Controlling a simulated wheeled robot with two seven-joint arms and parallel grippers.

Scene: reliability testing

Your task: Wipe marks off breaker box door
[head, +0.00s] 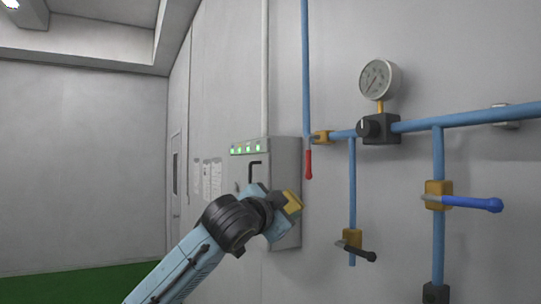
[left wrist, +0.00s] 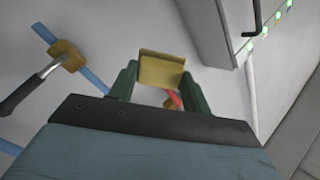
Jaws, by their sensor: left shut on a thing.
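The breaker box (head: 286,160) is a grey cabinet on the wall, with green lights along its sloped top and a black handle (head: 254,166) on its door. My left gripper (head: 288,206) is in front of the box's lower right part. It is shut on a yellow block-like wiper (head: 292,203). In the left wrist view the wiper (left wrist: 161,70) sits between two green fingers, and the box door (left wrist: 215,30) is at the upper right. I cannot tell whether the wiper touches the box. No marks are clear on the visible door; my arm hides its lower part. My right gripper is not in view.
Blue pipes (head: 470,117) run along the wall right of the box. They carry a pressure gauge (head: 380,79), a red-handled valve (head: 309,164), a blue-handled valve (head: 470,202) and a black-handled valve (head: 357,250). Papers (head: 207,178) hang left of the box. Green floor (head: 90,283) is open at left.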

